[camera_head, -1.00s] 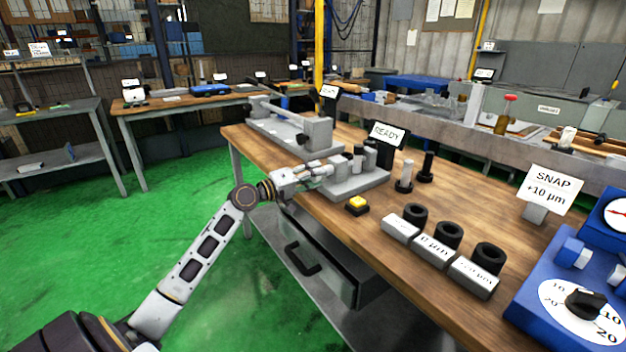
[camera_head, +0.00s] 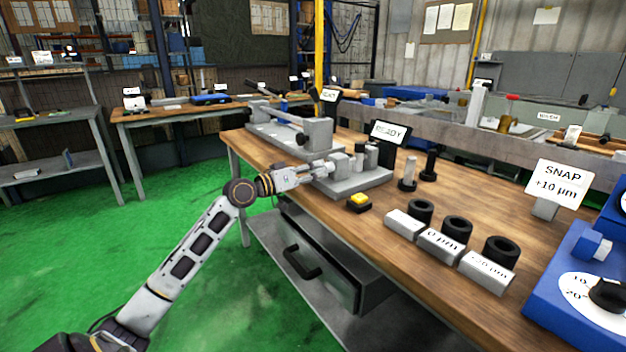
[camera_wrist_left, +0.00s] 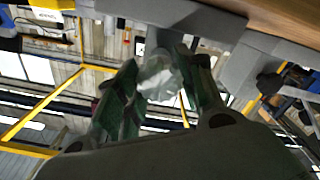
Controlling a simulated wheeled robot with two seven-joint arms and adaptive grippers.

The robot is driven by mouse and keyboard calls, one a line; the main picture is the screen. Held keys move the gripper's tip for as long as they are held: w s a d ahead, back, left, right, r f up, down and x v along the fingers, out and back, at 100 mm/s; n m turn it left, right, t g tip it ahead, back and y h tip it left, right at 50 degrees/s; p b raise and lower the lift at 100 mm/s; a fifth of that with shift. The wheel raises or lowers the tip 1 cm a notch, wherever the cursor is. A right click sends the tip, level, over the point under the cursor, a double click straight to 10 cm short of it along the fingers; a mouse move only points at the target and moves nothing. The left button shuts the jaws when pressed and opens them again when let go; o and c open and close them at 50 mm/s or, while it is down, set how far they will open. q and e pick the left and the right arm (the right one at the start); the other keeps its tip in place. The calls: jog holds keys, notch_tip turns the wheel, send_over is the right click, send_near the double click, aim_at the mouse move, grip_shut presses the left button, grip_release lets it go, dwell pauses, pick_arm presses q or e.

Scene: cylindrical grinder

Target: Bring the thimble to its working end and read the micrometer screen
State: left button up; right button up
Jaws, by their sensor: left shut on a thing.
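The micrometer stand (camera_head: 352,186) is a grey base with short upright posts near the left edge of the wooden bench. Its screen (camera_head: 388,133) stands behind it and reads READY. My left gripper (camera_head: 325,168) reaches in from the left at the near side of the stand. In the left wrist view, its two dark green fingers (camera_wrist_left: 160,90) are shut on a pale, rounded thimble (camera_wrist_left: 158,76). The thimble is largely hidden by the fingers in the head view. My right gripper is not in view.
A yellow button (camera_head: 359,199) sits in front of the stand. Black rings (camera_head: 457,229) with labelled blocks (camera_head: 439,244) lie to the right. Two pins (camera_head: 408,174) stand close behind. A SNAP +10 µm sign (camera_head: 556,185) and blue dial box (camera_head: 580,290) are at right.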

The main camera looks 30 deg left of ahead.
pick_arm(q)
jog(key=shift+f+m, duration=0.3)
jog(key=shift+m, duration=0.1)
jog(key=shift+d+m+b, duration=0.1)
jog(key=shift+m+b, duration=0.6)
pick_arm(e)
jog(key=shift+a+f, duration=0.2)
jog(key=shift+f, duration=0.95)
pick_arm(q)
jog(key=shift+r, duration=0.1)
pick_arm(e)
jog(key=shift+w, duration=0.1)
pick_arm(q)
jog(key=o, duration=1)
jog(key=shift+r, duration=0.1)
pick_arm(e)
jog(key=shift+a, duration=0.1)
pick_arm(q)
jog(key=shift+s+a, duration=0.2)
jog(key=shift+s, duration=0.05)
jog(key=shift+v, duration=5.75)
